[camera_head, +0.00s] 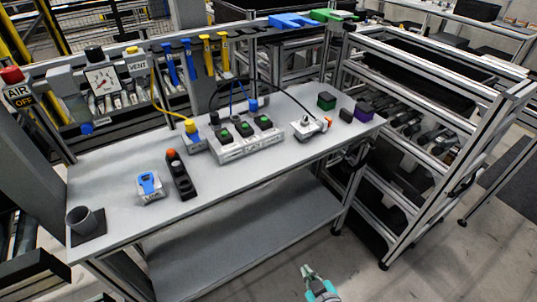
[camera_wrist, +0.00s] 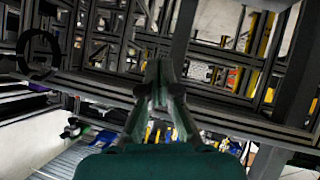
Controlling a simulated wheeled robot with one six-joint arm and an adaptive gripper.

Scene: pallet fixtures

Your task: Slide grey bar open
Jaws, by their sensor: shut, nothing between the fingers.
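My gripper (camera_head: 308,271) is low in front of the workbench (camera_head: 225,187) in the head view, apart from the bench and everything on it. In the wrist view the fingers (camera_wrist: 160,65) are together and hold nothing. A long grey fixture (camera_head: 247,145) with several green-topped black parts lies mid-bench. A smaller pale grey fixture (camera_head: 308,131) with a lever-like part is to its right. I cannot tell which piece is the grey bar, or how far it is slid.
A metal rack (camera_head: 415,85) stands right of the bench. Floor is clear near my gripper.

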